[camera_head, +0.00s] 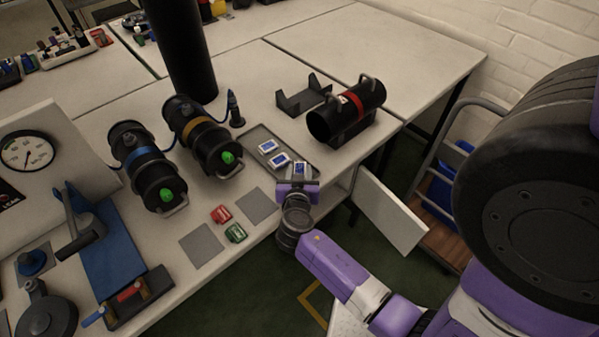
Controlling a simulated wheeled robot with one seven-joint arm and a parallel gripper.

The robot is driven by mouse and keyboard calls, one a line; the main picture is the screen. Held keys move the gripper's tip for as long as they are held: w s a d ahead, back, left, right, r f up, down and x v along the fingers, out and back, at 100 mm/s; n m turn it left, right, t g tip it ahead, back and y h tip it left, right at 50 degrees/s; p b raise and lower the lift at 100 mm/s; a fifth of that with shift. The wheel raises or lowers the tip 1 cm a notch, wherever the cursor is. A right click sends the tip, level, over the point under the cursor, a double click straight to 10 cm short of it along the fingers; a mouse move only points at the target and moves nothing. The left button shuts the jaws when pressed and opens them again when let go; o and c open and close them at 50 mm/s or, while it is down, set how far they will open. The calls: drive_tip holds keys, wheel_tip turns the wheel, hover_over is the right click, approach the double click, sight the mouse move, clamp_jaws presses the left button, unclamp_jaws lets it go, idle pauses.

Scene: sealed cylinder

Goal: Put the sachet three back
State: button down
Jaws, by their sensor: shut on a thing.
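Two blue-and-white sachets, one farther back (267,147) and one nearer the middle (280,159), lie on a shallow grey tray (259,134) on the bench. A third blue-and-white sachet (300,167) is at the tray's front right end, in the jaws of my purple gripper (299,179). My gripper is shut on this sachet, and its jaws hide the sachet's near side. I cannot tell whether the held sachet touches the tray or is just above it.
A black cylinder with a red band (355,102) rests in a cradle behind and right of the tray. Red (221,214) and green (235,232) blocks lie between grey pads. An open door panel (388,213) hangs right.

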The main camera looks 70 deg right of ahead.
drive_tip(key=shift+f, duration=0.25)
drive_tip(key=shift+f, duration=0.15)
drive_tip(key=c, duration=0.9)
unclamp_jaws()
